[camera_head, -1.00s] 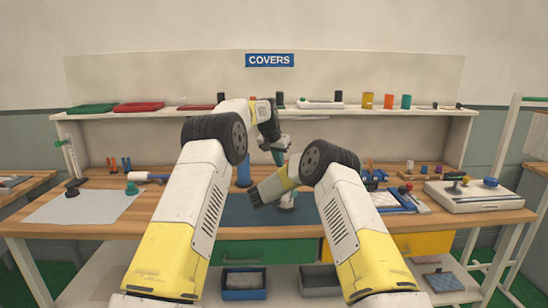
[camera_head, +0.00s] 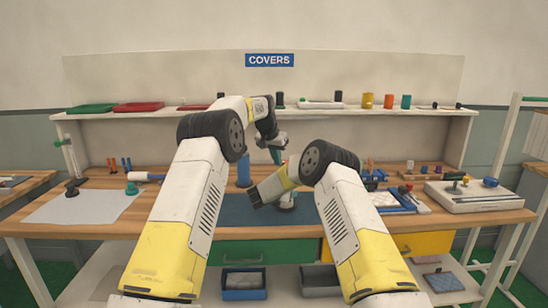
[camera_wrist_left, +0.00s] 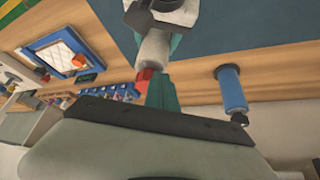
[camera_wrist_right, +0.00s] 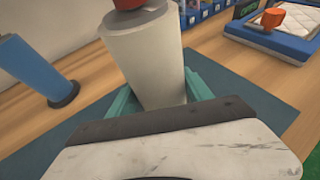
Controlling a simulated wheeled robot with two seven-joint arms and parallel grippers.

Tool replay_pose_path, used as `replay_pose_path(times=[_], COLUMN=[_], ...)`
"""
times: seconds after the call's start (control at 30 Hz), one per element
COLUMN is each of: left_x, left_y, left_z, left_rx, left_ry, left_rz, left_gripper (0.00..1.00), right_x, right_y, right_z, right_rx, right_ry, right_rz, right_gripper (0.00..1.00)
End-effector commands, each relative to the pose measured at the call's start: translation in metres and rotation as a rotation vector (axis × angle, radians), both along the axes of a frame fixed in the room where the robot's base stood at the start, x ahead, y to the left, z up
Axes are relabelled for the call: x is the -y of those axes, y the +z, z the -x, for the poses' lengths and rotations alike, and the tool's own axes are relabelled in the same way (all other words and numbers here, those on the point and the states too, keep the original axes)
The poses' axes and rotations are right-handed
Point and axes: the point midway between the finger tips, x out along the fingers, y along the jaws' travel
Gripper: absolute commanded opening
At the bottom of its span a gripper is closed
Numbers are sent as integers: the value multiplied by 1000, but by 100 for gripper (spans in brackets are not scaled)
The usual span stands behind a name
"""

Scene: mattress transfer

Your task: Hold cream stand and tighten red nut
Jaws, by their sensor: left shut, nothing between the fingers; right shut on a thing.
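The cream stand (camera_wrist_right: 150,60) is upright in the right wrist view, with the red nut (camera_wrist_right: 130,4) at its top, cut off by the frame's upper edge. My right gripper (camera_wrist_right: 158,96) is shut on the stand, one teal finger at each side. In the head view my right arm mostly hides the stand. My left gripper (camera_head: 277,156) points down above the stand there. In the left wrist view its teal fingers (camera_wrist_left: 162,92) are shut and empty, right beside the red nut (camera_wrist_left: 145,80). Whether they touch the nut I cannot tell.
A blue cylinder (camera_wrist_right: 35,70) stands left of the cream stand in the right wrist view. A blue tray (camera_wrist_right: 235,38) with a white pad and an orange cup (camera_wrist_right: 287,16) lies to the right. The dark blue mat (camera_head: 232,212) has free room on its left side.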

Motion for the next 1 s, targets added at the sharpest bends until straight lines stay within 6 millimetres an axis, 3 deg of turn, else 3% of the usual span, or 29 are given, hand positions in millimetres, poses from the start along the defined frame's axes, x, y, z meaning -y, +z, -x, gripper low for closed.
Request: replay_pose_path(times=[0.4, 0.77, 1.0], left_x=[1, 2, 28], left_y=[47, 51, 59], left_z=[-1, 0, 9], left_rx=[1, 0, -2], left_ry=[0, -1, -2], left_rz=[0, 0, -1], left_gripper=[0, 0, 0], right_x=[1, 1, 1], right_y=[3, 3, 3], right_z=[-1, -1, -1], right_rx=[5, 5, 5], right_ry=[-2, -2, -1], right_rz=[1, 1, 2], right_gripper=[0, 0, 0])
